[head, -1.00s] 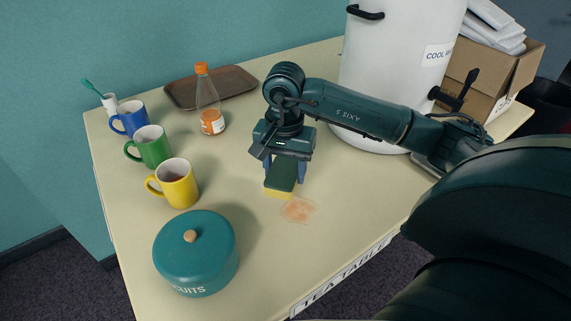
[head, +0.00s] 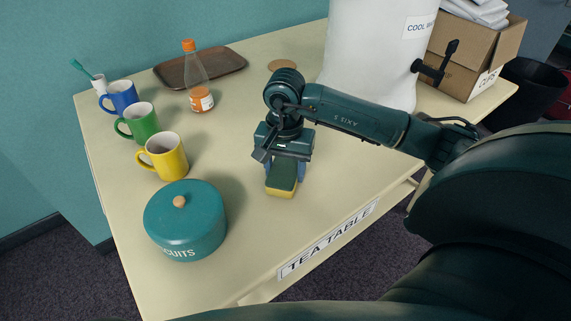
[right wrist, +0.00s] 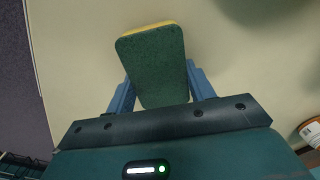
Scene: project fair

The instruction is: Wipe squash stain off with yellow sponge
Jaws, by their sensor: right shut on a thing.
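The sponge, yellow below with a dark green top (head: 282,186), is on the pale table near its front edge. My right gripper (head: 285,170) points down and is shut on it. In the right wrist view the sponge's green face (right wrist: 155,65) sits between the blue fingers, with a thin yellow rim at its far edge. The orange squash stain does not show now; the sponge and gripper cover about the place where it was, so I cannot tell if any is left beneath. My left gripper is not in view.
A teal biscuit tin (head: 185,225) stands front left, with yellow (head: 165,158), green (head: 142,124) and blue (head: 122,98) mugs behind. The table (head: 235,265) is clear around the sponge.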

